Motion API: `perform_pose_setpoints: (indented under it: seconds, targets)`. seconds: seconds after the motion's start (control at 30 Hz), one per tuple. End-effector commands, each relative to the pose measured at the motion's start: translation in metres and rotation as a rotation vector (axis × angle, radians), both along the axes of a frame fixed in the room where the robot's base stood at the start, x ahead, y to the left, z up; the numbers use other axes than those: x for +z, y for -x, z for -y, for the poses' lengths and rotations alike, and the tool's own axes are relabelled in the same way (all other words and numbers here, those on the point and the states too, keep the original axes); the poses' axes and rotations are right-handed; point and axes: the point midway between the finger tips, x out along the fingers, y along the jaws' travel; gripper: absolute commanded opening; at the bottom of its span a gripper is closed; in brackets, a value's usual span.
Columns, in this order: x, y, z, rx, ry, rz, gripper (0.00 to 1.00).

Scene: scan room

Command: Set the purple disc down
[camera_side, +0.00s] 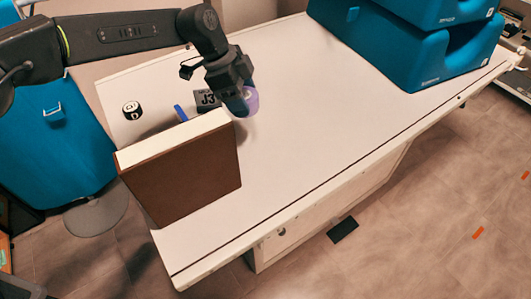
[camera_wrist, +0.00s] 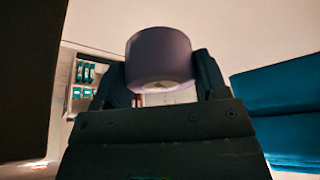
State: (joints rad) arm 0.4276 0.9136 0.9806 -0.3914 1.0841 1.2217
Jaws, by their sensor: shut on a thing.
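The purple disc (camera_side: 252,101) is between the fingers of my gripper (camera_side: 241,104) in the side view, just beyond the right end of a brown upright block. My gripper is shut on it. In the wrist view the disc (camera_wrist: 159,55) sits between the two dark fingertips (camera_wrist: 160,76) of my gripper. In the side view the disc is low over the pale table (camera_side: 330,120). I cannot tell whether it touches the table. The block and my fingers hide part of the area around it.
The brown block (camera_side: 185,176) with a white top stands in front of my gripper. Behind it are a dark "J3" box (camera_side: 207,98), a blue piece (camera_side: 180,113) and a black-and-white cube (camera_side: 132,110). Teal blocks (camera_side: 405,48) fill the back right. The table's middle is clear.

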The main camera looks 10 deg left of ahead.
Motion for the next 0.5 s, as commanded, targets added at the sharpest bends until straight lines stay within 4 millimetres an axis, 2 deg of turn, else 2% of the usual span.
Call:
perform_pose_setpoints:
  seconds: [0.03, 0.1, 0.2, 0.33, 0.5]
  targets:
    - [0.000, 0.010, 0.017, -0.071, 0.001, 0.001, 0.40]
    - [0.000, 0.022, 0.033, -0.153, 0.000, 0.001, 0.40]
    - [0.001, 0.033, 0.048, -0.230, 0.001, 0.001, 0.40]
    - [-0.008, 0.039, 0.055, -0.274, -0.001, -0.002, 0.40]
    - [-0.036, 0.040, 0.056, -0.278, -0.001, -0.002, 0.40]
